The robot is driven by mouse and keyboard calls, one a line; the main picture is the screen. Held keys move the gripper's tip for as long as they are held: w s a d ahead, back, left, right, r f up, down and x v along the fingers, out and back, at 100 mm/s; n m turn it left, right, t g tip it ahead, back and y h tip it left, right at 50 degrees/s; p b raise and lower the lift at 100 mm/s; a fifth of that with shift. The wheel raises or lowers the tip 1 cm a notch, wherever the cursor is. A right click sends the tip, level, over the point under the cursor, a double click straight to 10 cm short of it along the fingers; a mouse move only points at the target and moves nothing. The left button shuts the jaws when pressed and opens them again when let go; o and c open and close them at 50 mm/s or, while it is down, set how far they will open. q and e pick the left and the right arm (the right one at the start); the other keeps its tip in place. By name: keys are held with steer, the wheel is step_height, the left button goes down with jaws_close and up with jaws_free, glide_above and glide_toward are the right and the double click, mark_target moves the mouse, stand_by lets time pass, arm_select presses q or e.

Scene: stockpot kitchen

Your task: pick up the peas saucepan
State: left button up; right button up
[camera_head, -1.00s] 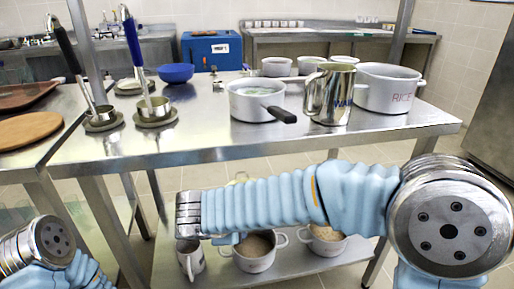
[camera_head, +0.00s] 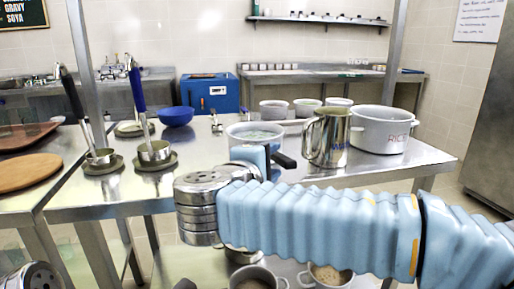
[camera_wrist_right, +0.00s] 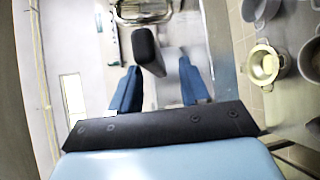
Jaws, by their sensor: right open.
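The peas saucepan (camera_head: 238,132) is a white pan with green contents and a black handle, standing on the steel table. Its dark handle points toward me and right. My right gripper (camera_head: 268,153) is open at the table's front edge, in front of the pan and close to the handle, partly covering both. In the right wrist view the black handle (camera_wrist_right: 147,50) lies ahead, between the lines of the two spread blue fingers of my right gripper (camera_wrist_right: 160,78). I cannot tell whether it is inside the jaws.
A steel jug (camera_head: 326,138) stands just right of the saucepan, with a large RICE pot (camera_head: 384,131) beyond it. A blue bowl (camera_head: 176,116) and two ladles in steel holders (camera_head: 154,153) are at left. Pots (camera_head: 330,275) sit on the lower shelf.

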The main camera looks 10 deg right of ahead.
steer(key=x, duration=0.3)
steer(key=a+x, duration=0.1)
steer(key=shift+w+d+p, duration=0.25)
steer(key=shift+w+p, duration=0.05)
steer(key=shift+w, duration=0.3)
steer(key=shift+c, duration=0.4)
steer(key=shift+f, duration=0.1)
jaws_close()
